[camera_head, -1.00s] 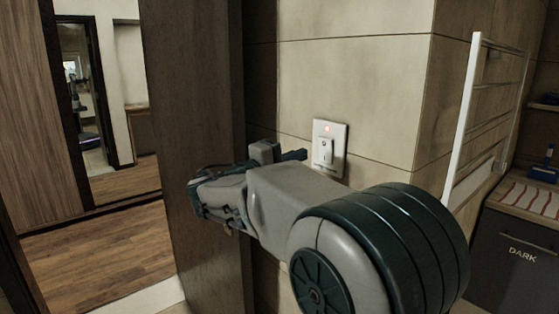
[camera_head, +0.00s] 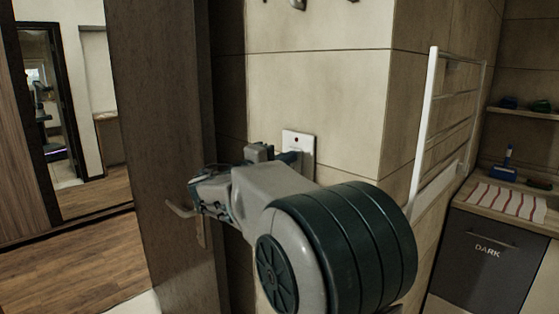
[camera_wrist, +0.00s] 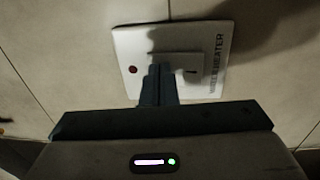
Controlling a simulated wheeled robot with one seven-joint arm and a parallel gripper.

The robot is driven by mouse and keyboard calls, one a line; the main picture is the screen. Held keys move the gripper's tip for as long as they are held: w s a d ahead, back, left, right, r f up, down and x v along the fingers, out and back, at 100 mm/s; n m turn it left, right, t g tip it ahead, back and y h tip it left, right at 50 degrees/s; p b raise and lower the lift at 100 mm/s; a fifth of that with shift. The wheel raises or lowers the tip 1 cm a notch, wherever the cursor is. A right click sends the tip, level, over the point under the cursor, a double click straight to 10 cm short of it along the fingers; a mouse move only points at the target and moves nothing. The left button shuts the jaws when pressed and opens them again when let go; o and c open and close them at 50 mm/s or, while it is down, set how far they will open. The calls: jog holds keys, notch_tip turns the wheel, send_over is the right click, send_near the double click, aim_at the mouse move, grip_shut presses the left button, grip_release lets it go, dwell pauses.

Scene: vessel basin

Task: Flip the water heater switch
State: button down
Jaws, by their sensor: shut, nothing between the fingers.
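The water heater switch (camera_head: 299,143) is a white wall plate on the tiled wall in the head view, its lower part hidden behind my gripper. In the wrist view the plate (camera_wrist: 214,68) shows rotated, with "WATER HEATER" lettering along one side, a dark red light and a rocker (camera_wrist: 190,66) in the middle. My gripper (camera_wrist: 159,72) is shut and empty, its fingertips right over the rocker. I cannot tell for sure whether they touch it. In the head view my gripper (camera_head: 291,158) reaches the plate.
A dark wooden door (camera_head: 165,120) with a handle stands close left of my arm. A white towel rail (camera_head: 428,130) is on the wall to the right. A counter with a striped towel (camera_head: 505,198) and a dark hamper (camera_head: 485,262) are farther right.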

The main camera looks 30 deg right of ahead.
jog(key=r+b+v, duration=0.2)
jog(key=v, duration=1.2)
jog(key=shift+r, duration=0.4)
jog(key=shift+a, duration=0.1)
jog(key=s+d+f+g+y+p, duration=0.1)
jog(key=s+d+f+g+y, duration=0.1)
jog(key=s+f+y, duration=0.35)
jog(key=s+d+f+g+y+p, duration=0.1)
jog(key=s+d+f+y, duration=0.15)
jog(key=s+f, duration=0.55)
jog(key=s+a+f+m+y+p, duration=0.1)
jog(key=s+a+f+y, duration=0.2)
jog(key=a+f+y, duration=0.1)
jog(key=s+a+f+m+y+p, duration=0.1)
jog(key=s+a+f+y, duration=0.3)
jog(key=f, duration=0.4)
jog(key=shift+s+a+m+y, duration=0.2)
jog(key=shift+a+m+y, duration=0.3)
jog(key=shift+m+y, duration=0.4)
